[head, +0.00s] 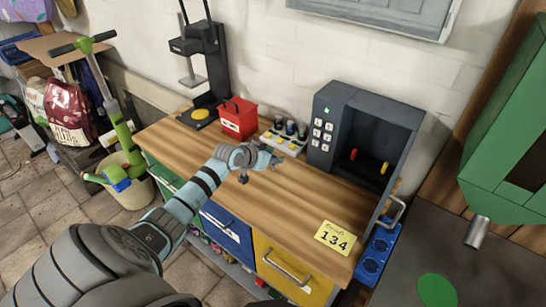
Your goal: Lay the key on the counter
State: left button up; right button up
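The wooden counter (225,160) runs across the middle of the head view. My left gripper (272,160) is over it, in front of the grey safe (321,126). Its fingers are small in the view, and I cannot tell whether they are open or shut. I see no key that I can make out for certain. A small red item (353,154) and a small yellow item (384,168) are inside the open safe, too small to identify. My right gripper is not in view.
A yellow note reading 134 (335,237) lies at the counter's front right. A red box (238,118), a tray of small knobs or bottles (284,138) and a black press (205,70) stand along the back. The safe door's handle (397,211) sticks out at right. The counter's front middle is clear.

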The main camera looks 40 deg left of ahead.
pick_arm(q)
jog(key=shift+r, duration=0.25)
jog(key=p+v, duration=0.3)
jog(key=v, duration=0.9)
jog(key=shift+p, duration=0.4)
jog(key=shift+d+f, duration=0.1)
